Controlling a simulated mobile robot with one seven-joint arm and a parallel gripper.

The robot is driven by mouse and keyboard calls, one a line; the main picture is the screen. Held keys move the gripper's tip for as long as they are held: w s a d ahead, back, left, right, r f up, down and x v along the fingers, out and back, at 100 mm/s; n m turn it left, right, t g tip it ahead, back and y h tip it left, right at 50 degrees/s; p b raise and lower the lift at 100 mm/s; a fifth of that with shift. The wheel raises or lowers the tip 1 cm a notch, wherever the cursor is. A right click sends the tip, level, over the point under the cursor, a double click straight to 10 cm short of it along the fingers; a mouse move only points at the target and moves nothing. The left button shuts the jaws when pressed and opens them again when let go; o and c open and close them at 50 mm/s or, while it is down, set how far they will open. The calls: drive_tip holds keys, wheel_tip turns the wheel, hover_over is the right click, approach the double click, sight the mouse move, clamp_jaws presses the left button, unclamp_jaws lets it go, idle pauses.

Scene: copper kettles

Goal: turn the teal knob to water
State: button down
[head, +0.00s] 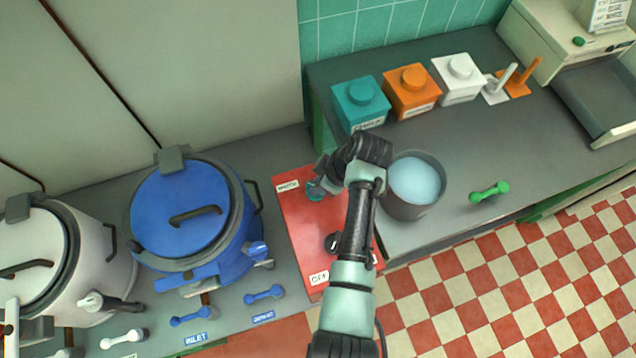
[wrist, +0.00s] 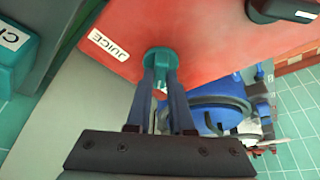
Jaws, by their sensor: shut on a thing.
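The teal knob (head: 315,191) is on the upper part of the red panel (head: 300,229), partly hidden by my gripper (head: 321,184). In the wrist view, the teal knob (wrist: 160,62) sits between my fingertips, and my gripper (wrist: 160,84) is shut on it. A white label (wrist: 109,46) reading JUICE is left of the knob there. I see no label reading WATER clearly. Which way the knob points is hard to tell.
A black knob (head: 333,243) and an OFF label (head: 319,278) are lower on the panel. A blue kettle (head: 180,215) stands left of it. A grey pot (head: 416,208) of pale blue liquid stands close right of my arm. Teal, orange and white boxes stand behind.

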idle(0.4)
drive_tip(key=c, duration=0.8)
unclamp_jaws()
drive_tip(key=b+v, duration=0.1)
drive_tip(key=v, duration=1.2)
drive_tip(key=shift+b, duration=0.35)
drive_tip(key=w+r+m+t+h, duration=0.25)
drive_tip(key=w+r+t, duration=0.3)
drive_tip(key=r, duration=0.55)
drive_tip(key=w+r+m+t+h, duration=0.1)
drive_tip(key=w+r+m+t, duration=0.35)
drive_tip(key=r, duration=0.75)
wheel_tip(320, 180, up, 18)
drive_tip(key=a+m+t, duration=0.2)
drive_tip(key=a+t, duration=0.1)
drive_tip(key=t, duration=0.5)
drive_tip(key=s+a+r+m+t, duration=0.2)
drive_tip(key=s+r+t, duration=0.5)
drive_tip(key=s+r, duration=0.8)
wheel_tip(320, 180, up, 2)
drive_tip(key=shift+r+m, duration=0.1)
drive_tip(key=shift+m, duration=0.7)
